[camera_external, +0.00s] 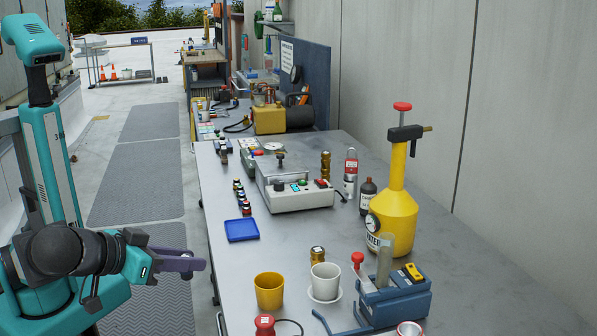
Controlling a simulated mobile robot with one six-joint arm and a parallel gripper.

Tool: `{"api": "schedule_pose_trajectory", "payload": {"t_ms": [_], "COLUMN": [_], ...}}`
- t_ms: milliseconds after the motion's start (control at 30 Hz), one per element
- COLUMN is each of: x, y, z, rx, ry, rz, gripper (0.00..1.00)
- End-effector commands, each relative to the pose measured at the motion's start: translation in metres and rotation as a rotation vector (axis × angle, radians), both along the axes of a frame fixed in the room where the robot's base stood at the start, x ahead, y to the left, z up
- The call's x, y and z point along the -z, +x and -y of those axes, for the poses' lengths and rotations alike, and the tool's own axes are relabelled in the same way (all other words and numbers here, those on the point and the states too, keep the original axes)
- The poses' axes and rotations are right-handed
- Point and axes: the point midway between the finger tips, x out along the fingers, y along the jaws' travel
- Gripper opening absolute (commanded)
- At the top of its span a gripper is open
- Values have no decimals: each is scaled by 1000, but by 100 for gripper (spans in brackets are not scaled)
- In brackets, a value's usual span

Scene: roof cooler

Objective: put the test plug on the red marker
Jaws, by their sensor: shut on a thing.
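My gripper (198,265) is at the lower left, beside the near left edge of the grey bench (285,232). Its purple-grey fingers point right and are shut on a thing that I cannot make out. I cannot tell whether that is the test plug. One small brass fitting (317,256) stands on the bench behind the white cup, and a taller brass fitting (325,166) stands farther back. A red round-topped thing (265,324) with a dark cable is at the front edge of the picture. I cannot pick out a red marker for certain.
A yellow cup (269,291), a white cup (325,282) on a saucer, a blue vise (395,299) and a tall yellow pump (396,215) crowd the near bench. A blue tray (241,230) lies near the left edge. A control box (298,194) stands behind. The bench middle is clear.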

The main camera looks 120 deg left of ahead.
Motion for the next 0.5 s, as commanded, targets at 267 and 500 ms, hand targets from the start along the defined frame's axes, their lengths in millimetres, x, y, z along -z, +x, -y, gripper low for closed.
{"api": "schedule_pose_trajectory", "payload": {"t_ms": [267, 500], "x": [-4, -2], "y": [12, 24], "z": [-2, -4], "rx": [-1, 0], "ry": [1, 1], "rz": [-3, -4], "gripper": [0, 0]}}
